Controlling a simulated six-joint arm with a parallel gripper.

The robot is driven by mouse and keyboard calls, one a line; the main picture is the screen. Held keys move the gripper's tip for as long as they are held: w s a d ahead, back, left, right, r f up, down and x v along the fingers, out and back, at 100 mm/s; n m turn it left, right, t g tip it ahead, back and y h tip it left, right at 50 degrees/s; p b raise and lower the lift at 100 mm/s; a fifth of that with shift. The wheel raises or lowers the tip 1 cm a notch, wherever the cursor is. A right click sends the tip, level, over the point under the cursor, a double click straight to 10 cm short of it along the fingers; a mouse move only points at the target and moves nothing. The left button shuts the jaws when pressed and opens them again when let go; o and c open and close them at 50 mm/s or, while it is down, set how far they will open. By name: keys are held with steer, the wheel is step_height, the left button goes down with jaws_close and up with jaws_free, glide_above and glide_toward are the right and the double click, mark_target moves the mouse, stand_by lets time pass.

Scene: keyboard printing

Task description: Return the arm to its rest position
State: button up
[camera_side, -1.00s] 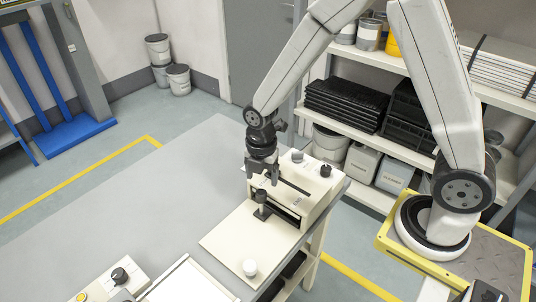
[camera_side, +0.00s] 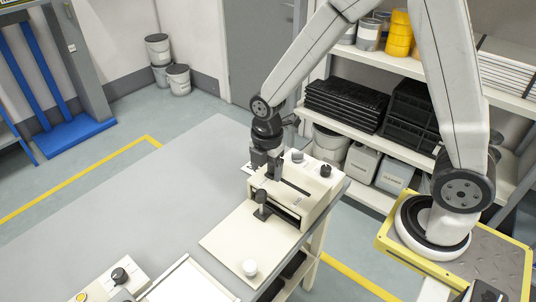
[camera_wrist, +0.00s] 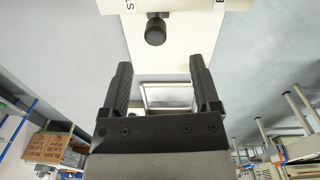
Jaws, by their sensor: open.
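My gripper (camera_side: 265,172) hangs from my arm over the back left part of a cream machine in the side view. In the wrist view my gripper (camera_wrist: 162,88) has its two black fingers wide apart with nothing between them. The cream machine (camera_side: 322,190) stands on the grey table, with a slot, dark knobs and a flat front plate (camera_side: 235,240). A black knob on a post (camera_side: 262,198) stands at its front. A black knob (camera_wrist: 155,32) also shows beyond the fingers in the wrist view. No keyboard can be made out.
A control box (camera_side: 110,285) and a pale framed tray (camera_side: 188,285) lie at the near table edge. The grey table (camera_side: 150,215) is clear to the left. Shelves with black crates (camera_side: 345,105) stand behind.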

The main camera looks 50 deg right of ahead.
steer(key=s+d+r+m+t, duration=0.2)
steer(key=s+m, duration=0.6)
steer(key=m, duration=1.1)
step_height(320, 180, up, 2)
steer(key=shift+d+r, duration=0.1)
steer(key=shift+d, duration=0.9)
